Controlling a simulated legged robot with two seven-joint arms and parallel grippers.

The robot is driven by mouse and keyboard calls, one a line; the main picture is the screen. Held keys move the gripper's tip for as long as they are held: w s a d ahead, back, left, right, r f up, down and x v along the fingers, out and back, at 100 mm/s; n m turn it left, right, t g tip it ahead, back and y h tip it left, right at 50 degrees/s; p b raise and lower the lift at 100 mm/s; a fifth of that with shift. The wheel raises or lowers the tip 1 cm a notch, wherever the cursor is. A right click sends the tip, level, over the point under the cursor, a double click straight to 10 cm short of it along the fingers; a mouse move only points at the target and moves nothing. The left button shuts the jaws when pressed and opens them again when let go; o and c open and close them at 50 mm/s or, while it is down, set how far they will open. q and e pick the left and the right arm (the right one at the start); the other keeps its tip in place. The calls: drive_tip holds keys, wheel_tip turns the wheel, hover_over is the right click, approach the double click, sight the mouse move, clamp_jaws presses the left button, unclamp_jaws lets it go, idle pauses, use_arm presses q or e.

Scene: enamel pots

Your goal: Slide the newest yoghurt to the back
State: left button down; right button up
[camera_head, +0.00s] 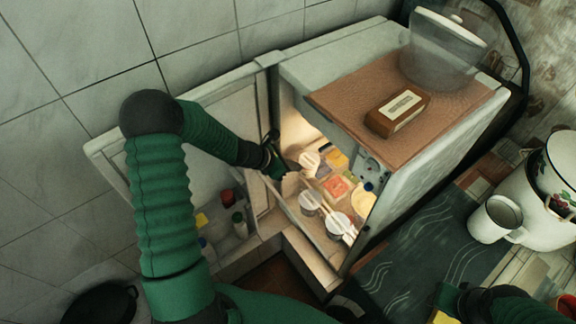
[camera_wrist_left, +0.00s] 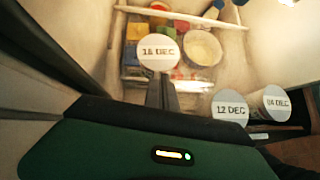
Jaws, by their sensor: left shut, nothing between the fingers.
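Three round-lidded yoghurts stand in the open, lit fridge. In the left wrist view, the lid that seems to read 16 DEC (camera_wrist_left: 159,52) is just beyond my left fingertips (camera_wrist_left: 161,92). The 12 DEC yoghurt (camera_wrist_left: 230,108) and 04 DEC yoghurt (camera_wrist_left: 272,103) stand to the right. In the head view, one yoghurt (camera_head: 309,160) is close to my left gripper (camera_head: 280,169); two others (camera_head: 309,201) (camera_head: 338,224) are nearer the front. My left gripper is shut and empty inside the fridge; contact with the lid is unclear. My right arm shows at the lower right, its fingers unclear.
The fridge door (camera_head: 229,165) hangs open at the left, with items in its racks. A pale tub (camera_wrist_left: 202,47) and colourful packs (camera_head: 336,187) fill space beyond the yoghurts. A butter-like brown box (camera_head: 398,110) lies on top. A white mug (camera_head: 495,219) and pot stand right.

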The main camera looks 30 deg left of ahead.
sight(318, 159)
use_arm(q)
drive_tip(key=shift+d, duration=0.25)
drive_tip(key=shift+w+d+r, duration=0.1)
drive_tip(key=w+d, duration=0.1)
drive_tip(key=w, duration=0.1)
drive_tip(key=w+d, duration=0.1)
drive_tip(key=w, duration=0.1)
drive_tip(key=w+d+p, duration=0.1)
drive_tip(key=w, duration=0.1)
drive_tip(key=shift+d, duration=0.2)
